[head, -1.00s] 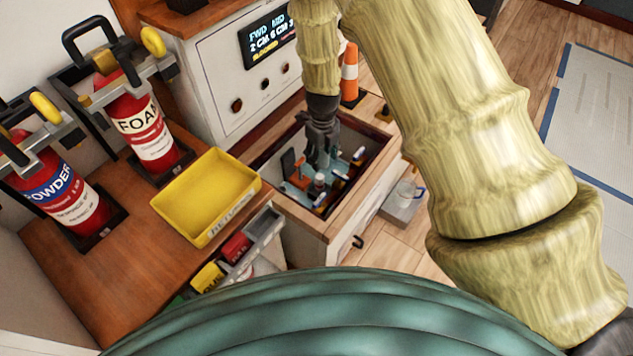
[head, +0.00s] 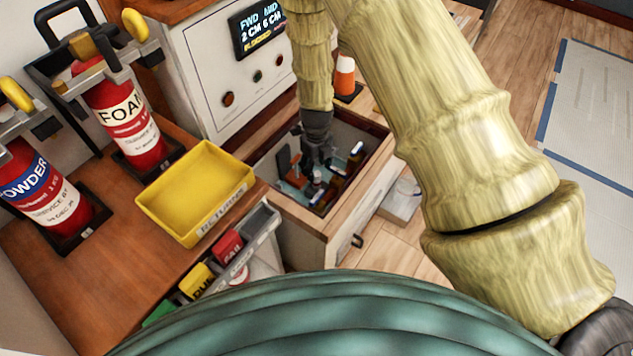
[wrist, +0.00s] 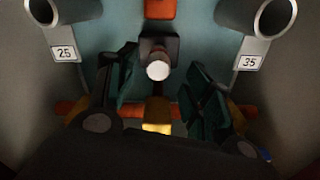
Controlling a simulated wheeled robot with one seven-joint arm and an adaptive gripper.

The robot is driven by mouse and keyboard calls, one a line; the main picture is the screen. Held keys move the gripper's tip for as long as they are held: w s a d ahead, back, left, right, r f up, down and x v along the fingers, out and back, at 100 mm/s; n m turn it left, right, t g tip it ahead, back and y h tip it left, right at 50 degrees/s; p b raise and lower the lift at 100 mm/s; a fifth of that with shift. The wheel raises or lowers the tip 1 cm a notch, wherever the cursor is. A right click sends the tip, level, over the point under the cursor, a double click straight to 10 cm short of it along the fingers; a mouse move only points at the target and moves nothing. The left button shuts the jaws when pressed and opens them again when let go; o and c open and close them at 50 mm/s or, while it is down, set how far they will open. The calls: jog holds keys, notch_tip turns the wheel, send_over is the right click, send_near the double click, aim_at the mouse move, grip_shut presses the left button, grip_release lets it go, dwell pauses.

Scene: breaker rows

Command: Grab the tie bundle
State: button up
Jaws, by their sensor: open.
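My gripper (head: 316,152) reaches down into an open-topped wooden box below the panel. In the wrist view, its two dark green fingers (wrist: 160,88) are open and spread apart. Between them lie a dark upright piece with a round white top (wrist: 158,70) and a yellow piece (wrist: 157,116). An orange-red strip (wrist: 187,111) runs crosswise behind the fingers and the yellow piece. I cannot tell for sure which of these is the tie bundle. The fingers partly hide the strip, and nothing appears gripped.
Grey tubes labelled 25 (wrist: 66,55) and 35 (wrist: 250,55) flank the gripper. The box's wooden rim (head: 347,222) surrounds it closely. A yellow tray (head: 195,190) and the FOAM extinguisher (head: 125,120) stand left.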

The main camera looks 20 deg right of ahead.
aim_at(316, 173)
notch_tip(316, 173, down, 4)
jog(key=shift+a+b, duration=0.1)
jog(key=shift+b, duration=0.6)
jog(key=shift+r, duration=0.1)
jog(key=c, duration=1)
